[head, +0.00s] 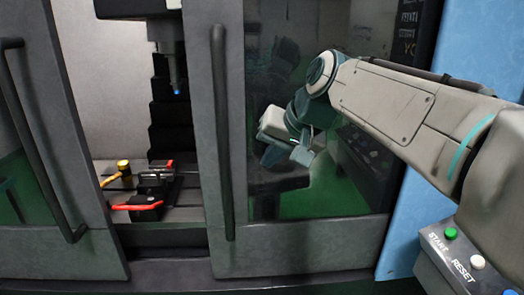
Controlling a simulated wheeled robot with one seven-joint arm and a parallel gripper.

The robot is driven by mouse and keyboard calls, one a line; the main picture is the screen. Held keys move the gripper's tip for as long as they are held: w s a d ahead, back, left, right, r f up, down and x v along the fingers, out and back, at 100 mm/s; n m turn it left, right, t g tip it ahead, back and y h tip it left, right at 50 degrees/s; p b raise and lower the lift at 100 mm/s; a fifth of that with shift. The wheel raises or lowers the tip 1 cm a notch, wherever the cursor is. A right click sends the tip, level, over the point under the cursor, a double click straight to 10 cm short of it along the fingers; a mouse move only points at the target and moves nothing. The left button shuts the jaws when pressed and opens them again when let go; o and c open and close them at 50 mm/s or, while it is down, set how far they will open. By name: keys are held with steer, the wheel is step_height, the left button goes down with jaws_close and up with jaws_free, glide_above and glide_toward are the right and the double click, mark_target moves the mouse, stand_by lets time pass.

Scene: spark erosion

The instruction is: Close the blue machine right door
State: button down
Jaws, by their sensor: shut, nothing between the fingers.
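The right door (232,258) of the blue machine is a grey sliding panel with a dark glass window and a long black vertical handle (222,135) along its left edge. A wide gap separates it from the left door (75,150), so the doorway stands open. My gripper (290,152) is in front of the right door's window, to the right of the handle and apart from it. It is shut and empty; its fingertips are small and partly hidden by the wrist.
Through the gap, a vise with red handles (150,195) and a yellow-topped part (123,167) show inside, below a dark machine head (175,75). A button panel (470,258) stands at lower right, near my arm. Blue machine siding (410,225) is on the right.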

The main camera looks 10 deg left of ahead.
steer(key=w+a+f+p, duration=0.2)
steer(key=a+f, duration=0.3)
steer(key=a, duration=0.2)
